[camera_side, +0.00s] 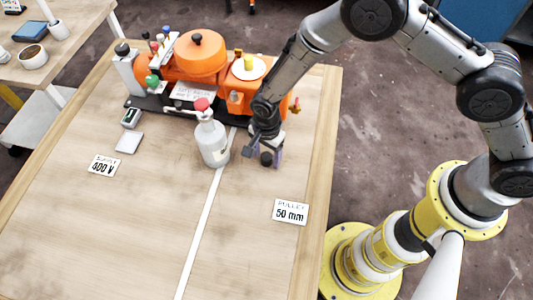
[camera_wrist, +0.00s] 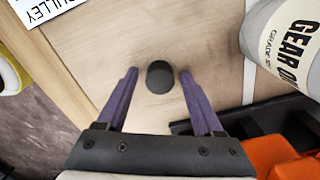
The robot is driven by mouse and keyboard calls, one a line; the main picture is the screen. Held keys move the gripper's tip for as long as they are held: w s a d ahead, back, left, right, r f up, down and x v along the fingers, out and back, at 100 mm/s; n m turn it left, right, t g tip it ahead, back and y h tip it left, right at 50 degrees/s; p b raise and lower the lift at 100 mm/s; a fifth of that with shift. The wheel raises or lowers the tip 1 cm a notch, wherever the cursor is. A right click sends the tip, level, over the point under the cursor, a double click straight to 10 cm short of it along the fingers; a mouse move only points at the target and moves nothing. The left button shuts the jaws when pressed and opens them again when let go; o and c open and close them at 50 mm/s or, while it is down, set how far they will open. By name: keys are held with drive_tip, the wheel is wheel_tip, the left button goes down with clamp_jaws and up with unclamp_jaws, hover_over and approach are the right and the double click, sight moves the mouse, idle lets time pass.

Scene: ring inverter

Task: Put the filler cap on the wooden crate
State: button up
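A small dark round cap (camera_wrist: 159,77), which looks like the filler cap, stands on the table between my fingertips in the wrist view. It also shows in the side view (camera_side: 266,158), just below the fingers. My gripper (camera_wrist: 159,72) is open, with one purple finger on each side of the cap and a visible gap on both sides. In the side view my gripper (camera_side: 264,154) is low over the table, right of the bottle. I cannot make out a wooden crate in either view.
A grey gear oil bottle (camera_side: 212,143) with a red top stands close left of my gripper. The orange machine (camera_side: 200,60) is behind. A pulley card (camera_side: 290,212) and a 400 V card (camera_side: 104,166) lie on the wooden table (camera_side: 130,230), whose front is clear.

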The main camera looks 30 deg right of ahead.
sight(267, 156)
drive_tip(key=shift+r, duration=0.1)
wheel_tip(267, 156, up, 12)
idle(0.5)
drive_tip(key=shift+r, duration=0.1)
drive_tip(key=s+d+r+n+t, duration=0.1)
drive_tip(key=s+d+r+n, duration=0.2)
drive_tip(key=d+r, duration=0.6)
drive_tip(key=s+d+r+n+t, duration=0.25)
drive_tip(key=d+r, duration=0.35)
drive_tip(key=r, duration=0.4)
drive_tip(key=s+d+r+n+t, duration=0.1)
drive_tip(key=s+d+n, duration=0.3)
drive_tip(key=s, duration=0.4)
drive_tip(key=s+d+r+n+t, duration=0.1)
drive_tip(key=s+d+r+n, duration=0.2)
drive_tip(key=s+d, duration=0.3)
drive_tip(key=shift+s+d+r+n, duration=0.2)
drive_tip(key=shift+s+n, duration=0.35)
drive_tip(key=shift+s, duration=0.65)
